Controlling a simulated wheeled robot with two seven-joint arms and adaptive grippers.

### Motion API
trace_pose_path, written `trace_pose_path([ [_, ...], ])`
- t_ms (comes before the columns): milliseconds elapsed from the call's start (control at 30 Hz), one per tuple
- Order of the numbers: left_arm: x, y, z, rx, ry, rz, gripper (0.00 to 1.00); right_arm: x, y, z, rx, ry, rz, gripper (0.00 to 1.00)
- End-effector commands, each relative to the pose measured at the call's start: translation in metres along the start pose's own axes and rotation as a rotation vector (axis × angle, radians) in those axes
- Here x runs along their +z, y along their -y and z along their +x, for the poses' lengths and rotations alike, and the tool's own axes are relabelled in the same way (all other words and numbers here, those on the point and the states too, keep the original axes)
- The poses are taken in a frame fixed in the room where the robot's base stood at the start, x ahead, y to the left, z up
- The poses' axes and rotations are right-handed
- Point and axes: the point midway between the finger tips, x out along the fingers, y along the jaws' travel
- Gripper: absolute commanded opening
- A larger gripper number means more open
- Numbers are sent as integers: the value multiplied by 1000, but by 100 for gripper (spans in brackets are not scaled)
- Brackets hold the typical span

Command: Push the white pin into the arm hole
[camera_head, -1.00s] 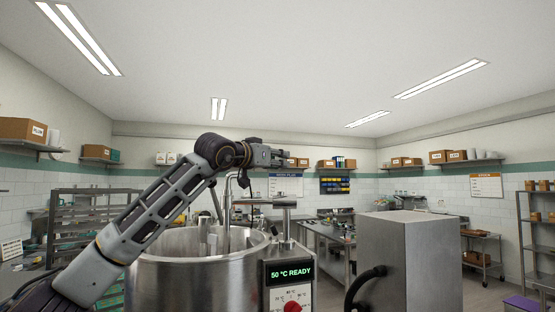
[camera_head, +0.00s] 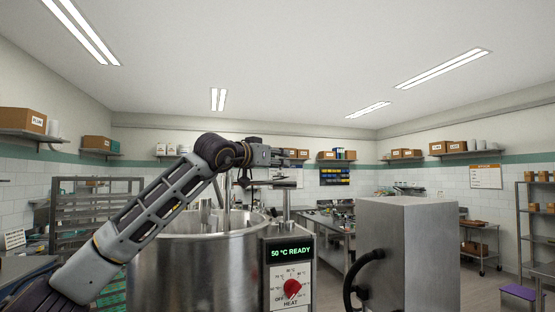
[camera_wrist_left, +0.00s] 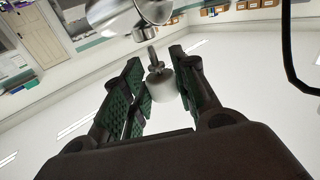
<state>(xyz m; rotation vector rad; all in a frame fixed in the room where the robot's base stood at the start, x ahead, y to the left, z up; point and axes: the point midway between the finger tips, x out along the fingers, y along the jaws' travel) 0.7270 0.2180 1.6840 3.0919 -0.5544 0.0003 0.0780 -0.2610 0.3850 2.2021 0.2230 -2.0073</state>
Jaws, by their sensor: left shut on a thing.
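The white pin (camera_wrist_left: 162,86) is a short white cylinder with a thin metal stem (camera_wrist_left: 153,58), between the green-padded fingers of my left gripper (camera_wrist_left: 158,92) in the left wrist view. My left gripper is shut on it. The stem points toward a shiny rounded steel part (camera_wrist_left: 118,14), apparently the arm; the hole itself I cannot make out. Whether the stem touches the steel I cannot tell. In the head view my left gripper (camera_head: 284,156) is just above a horizontal steel cylinder (camera_head: 286,184) on a post. The pin is too small to make out there. My right gripper is not in view.
A large steel kettle (camera_head: 190,262) stands below my left arm, with a control panel (camera_head: 291,285) reading 50 °C READY. A steel cabinet (camera_head: 425,250) with a black hose stands at right. Shelves and worktables line the back walls.

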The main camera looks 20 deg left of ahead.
Motion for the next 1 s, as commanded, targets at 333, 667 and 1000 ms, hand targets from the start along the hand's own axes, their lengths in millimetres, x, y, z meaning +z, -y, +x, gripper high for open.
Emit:
trace_pose_path([
  [333,0,0,0,0,0,0,0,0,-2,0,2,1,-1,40],
  [667,5,0,0,0,0,0,0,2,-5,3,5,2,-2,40],
  [1000,12,0,0,0,0,0,0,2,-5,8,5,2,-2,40],
])
